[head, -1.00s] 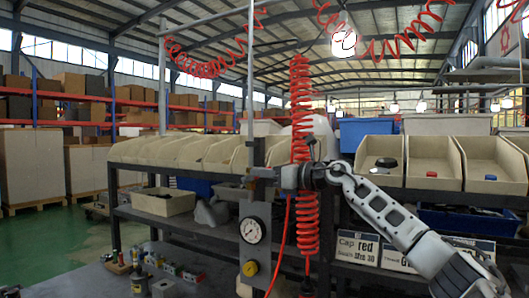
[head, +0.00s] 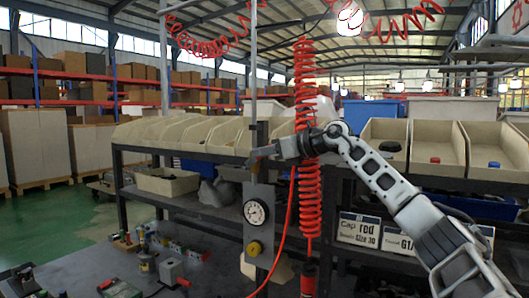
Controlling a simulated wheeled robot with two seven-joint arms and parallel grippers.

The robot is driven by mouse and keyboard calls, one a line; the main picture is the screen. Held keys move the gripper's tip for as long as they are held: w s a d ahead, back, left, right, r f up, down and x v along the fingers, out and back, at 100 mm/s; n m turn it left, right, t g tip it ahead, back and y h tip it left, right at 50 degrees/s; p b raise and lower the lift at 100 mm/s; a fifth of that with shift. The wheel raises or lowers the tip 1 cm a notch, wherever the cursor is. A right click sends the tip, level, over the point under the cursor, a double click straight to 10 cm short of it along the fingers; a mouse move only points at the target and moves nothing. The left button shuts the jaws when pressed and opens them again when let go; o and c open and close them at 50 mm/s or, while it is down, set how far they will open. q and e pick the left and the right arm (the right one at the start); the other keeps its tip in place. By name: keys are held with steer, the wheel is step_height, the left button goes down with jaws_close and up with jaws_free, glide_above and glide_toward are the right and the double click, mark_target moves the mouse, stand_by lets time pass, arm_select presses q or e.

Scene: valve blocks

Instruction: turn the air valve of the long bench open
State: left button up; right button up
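The air valve (head: 256,152) sits on the upright post above a grey panel, with a small orange-brown part showing at my fingertips. My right gripper (head: 268,153) reaches in from the right to this valve and overlaps it. The fingers are small and seen side-on, so I cannot tell whether they are apart or closed on the handle. The grey panel (head: 262,192) below carries a round white gauge (head: 256,212) and a yellow knob (head: 254,247). The gauge needle is too small to read. My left gripper is not in view.
A red coiled hose (head: 306,90) hangs just right of the valve, behind my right wrist. Beige bins (head: 185,132) line the shelf at left, with more bins (head: 438,140) at right. Small fittings and vises (head: 170,270) lie on the bench top at lower left.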

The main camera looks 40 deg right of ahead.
steer(key=shift+o, duration=1.2)
